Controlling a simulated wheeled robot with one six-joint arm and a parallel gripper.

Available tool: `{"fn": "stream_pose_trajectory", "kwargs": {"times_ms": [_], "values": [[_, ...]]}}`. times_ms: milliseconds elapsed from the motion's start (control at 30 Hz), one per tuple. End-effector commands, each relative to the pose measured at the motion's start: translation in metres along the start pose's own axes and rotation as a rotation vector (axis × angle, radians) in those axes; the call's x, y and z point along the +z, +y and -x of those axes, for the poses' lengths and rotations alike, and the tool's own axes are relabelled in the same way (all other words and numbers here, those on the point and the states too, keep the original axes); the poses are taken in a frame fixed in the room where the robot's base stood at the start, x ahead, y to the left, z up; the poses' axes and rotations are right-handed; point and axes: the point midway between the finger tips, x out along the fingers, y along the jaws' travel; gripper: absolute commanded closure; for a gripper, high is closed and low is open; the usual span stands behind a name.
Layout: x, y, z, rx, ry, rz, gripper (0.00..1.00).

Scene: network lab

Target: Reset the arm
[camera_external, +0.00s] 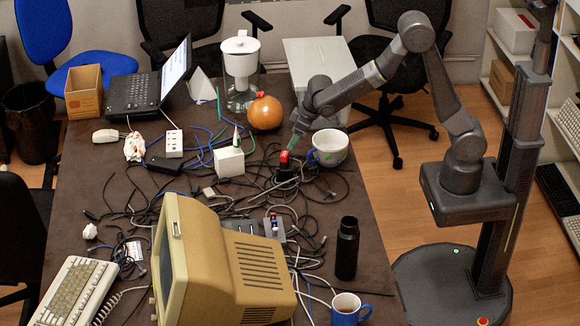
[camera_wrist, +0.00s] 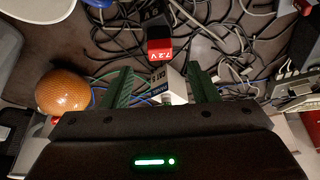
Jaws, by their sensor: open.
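My arm reaches from its mount at the right over the cluttered table (camera_external: 137,187). My gripper (camera_external: 295,143) points down near a red-topped black battery (camera_external: 284,157). In the wrist view my gripper (camera_wrist: 162,88) shows two green fingers spread apart. The battery (camera_wrist: 159,48), marked 7.2 V, lies beyond the fingertips. A small white box (camera_external: 229,162) shows between the fingers in the wrist view (camera_wrist: 172,82). From the external view it stands left of my gripper, so nothing appears held.
Tangled cables cover the middle of the table. A beige monitor (camera_external: 225,265), black bottle (camera_external: 347,250) and blue mug (camera_external: 348,312) stand nearer the front.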

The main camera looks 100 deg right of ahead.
Motion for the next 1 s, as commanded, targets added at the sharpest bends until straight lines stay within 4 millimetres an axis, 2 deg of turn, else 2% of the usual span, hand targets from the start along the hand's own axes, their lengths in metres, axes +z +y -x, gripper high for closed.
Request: {"fn": "stream_pose_trajectory", "kwargs": {"times_ms": [300, 400, 1000], "values": [[0.0, 0.0, 0.056, -0.002, 0.003, -0.001, 0.46], [0.001, 0.001, 0.032, 0.002, -0.006, -0.001, 0.46], [0.001, 0.001, -0.066, 0.001, -0.004, -0.001, 0.46]]}}
